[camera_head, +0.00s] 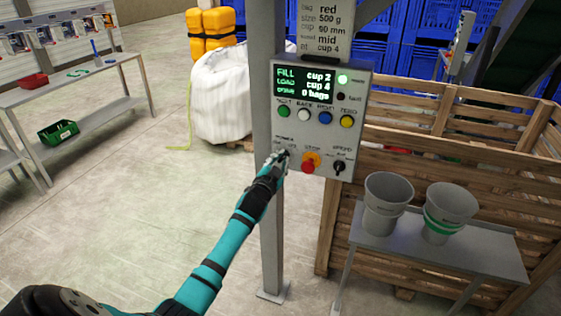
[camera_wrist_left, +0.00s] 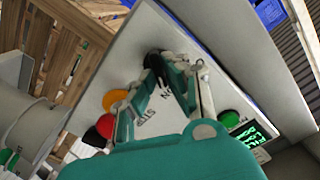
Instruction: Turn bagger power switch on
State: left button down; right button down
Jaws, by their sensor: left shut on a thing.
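The grey control panel (camera_head: 318,130) is mounted on a post. Its display (camera_head: 303,83) is lit with green and white text, including "cup 2", "cup 4" and "0 bags". A green lamp (camera_head: 343,79) glows beside it; the fault lamp (camera_head: 341,97) is dark. My left gripper (camera_head: 279,158) is at the panel's lower left, under the power label, shut on the power switch. The black switch knob (camera_wrist_left: 154,59) shows partly between the fingertips in the left wrist view; its setting is hidden. My right gripper is out of view.
A red stop button (camera_head: 308,166) on a yellow base sits just right of my gripper, then a black selector knob (camera_head: 339,167). Coloured buttons run above. A small table (camera_head: 470,255) with two grey cups and a wooden crate (camera_head: 455,125) stand to the right.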

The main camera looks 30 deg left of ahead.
pick_arm(q)
jog(key=shift+f+m, duration=0.15)
jog(key=shift+m, duration=0.95)
jog(key=c, duration=1.4)
grip_release()
jog(key=v, duration=1.2)
